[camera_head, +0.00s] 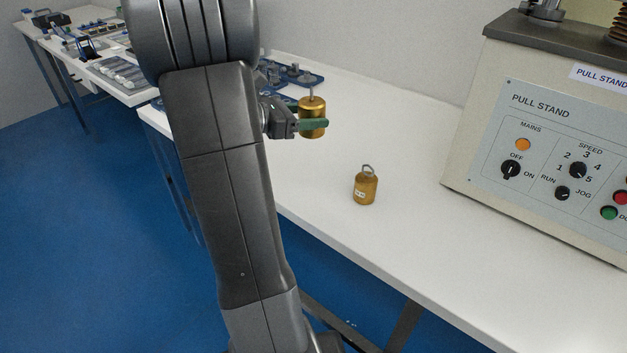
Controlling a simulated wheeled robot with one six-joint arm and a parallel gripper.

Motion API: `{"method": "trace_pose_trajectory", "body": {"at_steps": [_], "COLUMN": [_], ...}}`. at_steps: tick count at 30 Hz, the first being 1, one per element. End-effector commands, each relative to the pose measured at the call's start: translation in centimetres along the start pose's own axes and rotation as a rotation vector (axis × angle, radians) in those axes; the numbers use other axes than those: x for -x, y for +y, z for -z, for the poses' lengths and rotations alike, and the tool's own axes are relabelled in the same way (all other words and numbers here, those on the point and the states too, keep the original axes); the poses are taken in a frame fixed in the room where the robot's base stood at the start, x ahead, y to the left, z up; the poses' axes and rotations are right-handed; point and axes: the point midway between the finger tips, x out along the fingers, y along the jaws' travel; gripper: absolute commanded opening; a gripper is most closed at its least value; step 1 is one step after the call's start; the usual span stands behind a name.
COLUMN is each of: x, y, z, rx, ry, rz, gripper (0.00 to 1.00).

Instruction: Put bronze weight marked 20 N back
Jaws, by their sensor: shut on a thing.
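My gripper (312,125) is shut on a bronze weight (312,106), a brass-coloured cylinder with a thin rod on top. It is held upright, near the blue trays at the back of the white table; whether its bottom touches anything is not clear. A green finger crosses its lower half. No marking can be read on it. A second bronze weight (365,189) stands upright on the table, nearer the front, with a ring handle and a small white label too small to read.
Blue trays (301,76) with small metal parts lie behind my arm, partly hidden. The pull stand (555,150) occupies the right side. The white table (420,240) is bare between the second weight and the pull stand. Another table (130,97) with equipment stands at the back left.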

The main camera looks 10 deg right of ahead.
Motion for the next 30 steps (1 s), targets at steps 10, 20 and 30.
{"method": "trace_pose_trajectory", "body": {"at_steps": [10, 20, 30], "x": [-0.3, -1.1, -1.5], "y": [-0.9, -0.9, -0.9], "z": [1.2, 5.5, 7.5], "rx": [-0.006, -0.007, -0.006], "ry": [-0.005, -0.006, -0.006], "rz": [0.017, 0.018, 0.018], "gripper": [0.00, 0.00, 0.00]}}
